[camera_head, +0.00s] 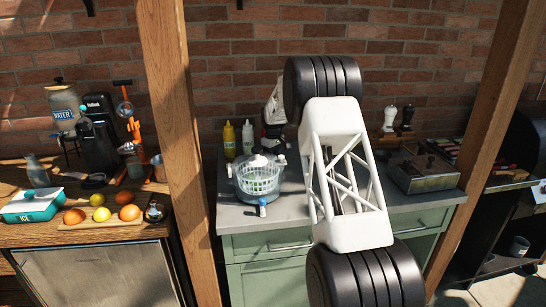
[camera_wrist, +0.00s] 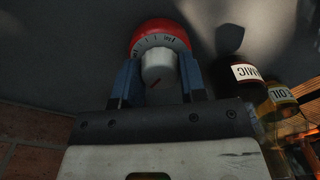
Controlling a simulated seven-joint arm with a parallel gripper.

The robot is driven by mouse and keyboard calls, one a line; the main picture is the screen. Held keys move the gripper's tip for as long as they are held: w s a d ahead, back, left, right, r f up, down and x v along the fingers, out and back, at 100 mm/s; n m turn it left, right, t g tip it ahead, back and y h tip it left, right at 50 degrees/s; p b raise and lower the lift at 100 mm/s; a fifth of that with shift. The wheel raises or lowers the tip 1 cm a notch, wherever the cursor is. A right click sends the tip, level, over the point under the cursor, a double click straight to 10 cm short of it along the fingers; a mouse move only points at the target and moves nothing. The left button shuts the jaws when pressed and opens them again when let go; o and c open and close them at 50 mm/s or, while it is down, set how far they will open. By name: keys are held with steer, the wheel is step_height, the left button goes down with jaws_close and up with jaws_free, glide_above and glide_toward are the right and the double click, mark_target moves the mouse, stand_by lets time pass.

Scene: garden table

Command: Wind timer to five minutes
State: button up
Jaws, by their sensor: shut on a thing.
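The timer (camera_wrist: 160,32) is red and round with a pale scale band and a light grey knob (camera_wrist: 158,70) in front. It shows in the wrist view at top centre; the scale figures are too small to read. The knob has a short reddish mark low on its face. My gripper (camera_wrist: 160,76) has its blue fingers on either side of the knob, shut on it. In the head view, my own arm hides the gripper, and I cannot make out the timer.
In the wrist view, a dark bottle (camera_wrist: 245,72) and an oil bottle (camera_wrist: 281,98) stand close on the right. In the head view, a salad spinner (camera_head: 257,178), sauce bottles (camera_head: 229,141) and a metal box (camera_head: 422,172) stand on the grey counter (camera_head: 240,217).

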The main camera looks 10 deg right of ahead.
steer(key=m, duration=0.8)
steer(key=shift+m, duration=0.3)
steer(key=m, duration=0.3)
steer(key=shift+m, duration=2.3)
steer(key=o, duration=0.9)
steer(key=shift+r, duration=0.1)
